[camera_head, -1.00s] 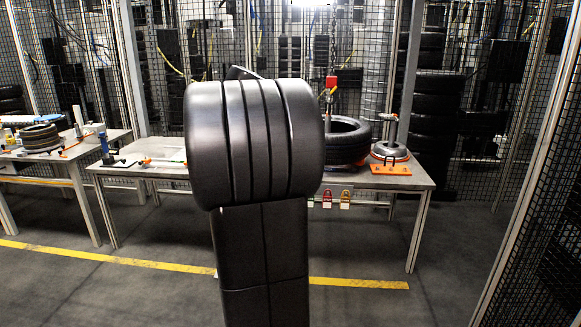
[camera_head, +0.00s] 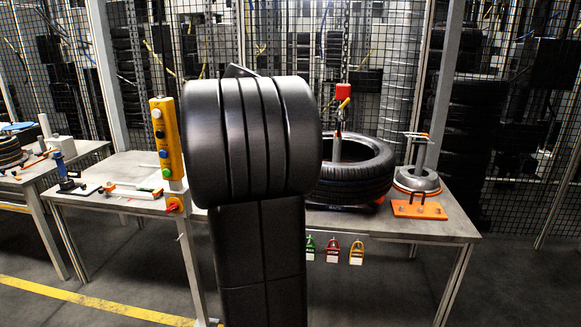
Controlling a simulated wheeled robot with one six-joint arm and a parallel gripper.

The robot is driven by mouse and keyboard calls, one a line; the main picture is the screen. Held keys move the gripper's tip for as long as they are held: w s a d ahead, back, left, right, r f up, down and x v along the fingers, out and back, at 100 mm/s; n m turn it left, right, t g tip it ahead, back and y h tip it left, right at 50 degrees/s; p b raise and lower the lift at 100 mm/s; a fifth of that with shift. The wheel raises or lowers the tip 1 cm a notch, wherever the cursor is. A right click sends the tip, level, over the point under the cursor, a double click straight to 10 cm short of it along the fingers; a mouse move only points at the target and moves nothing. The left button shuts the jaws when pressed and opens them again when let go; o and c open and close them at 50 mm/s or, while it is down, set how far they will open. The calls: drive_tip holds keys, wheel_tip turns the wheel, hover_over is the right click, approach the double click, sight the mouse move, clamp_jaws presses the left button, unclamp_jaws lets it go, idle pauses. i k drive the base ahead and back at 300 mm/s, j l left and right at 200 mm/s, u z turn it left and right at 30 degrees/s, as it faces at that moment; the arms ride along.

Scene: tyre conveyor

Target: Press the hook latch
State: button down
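A red hoist block (camera_head: 342,91) hangs above the table, just right of my dark arm. A small hook (camera_head: 340,116) hangs under it, in front of a grey post; its latch is too small to make out. Below the hook, a black tyre (camera_head: 352,172) lies flat on the table, its left part hidden behind my arm. My own dark arm fills the middle of the picture, and my gripper does not show.
The grey table (camera_head: 440,222) stands ahead. A yellow button box (camera_head: 166,137) on a post stands left of my arm. A metal hub stand (camera_head: 418,178) and an orange bracket (camera_head: 420,210) are at right. Padlocks (camera_head: 332,252) hang at the table's front. A mesh fence runs behind.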

sight(347, 100)
drive_tip(key=i+l, duration=0.2)
drive_tip(key=i, duration=0.3)
drive_tip(key=i+l, duration=0.25)
drive_tip(key=i, duration=0.25)
drive_tip(key=i+l+u, duration=0.1)
drive_tip(key=i, duration=0.35)
drive_tip(key=i+l, duration=0.35)
drive_tip(key=i, duration=0.15)
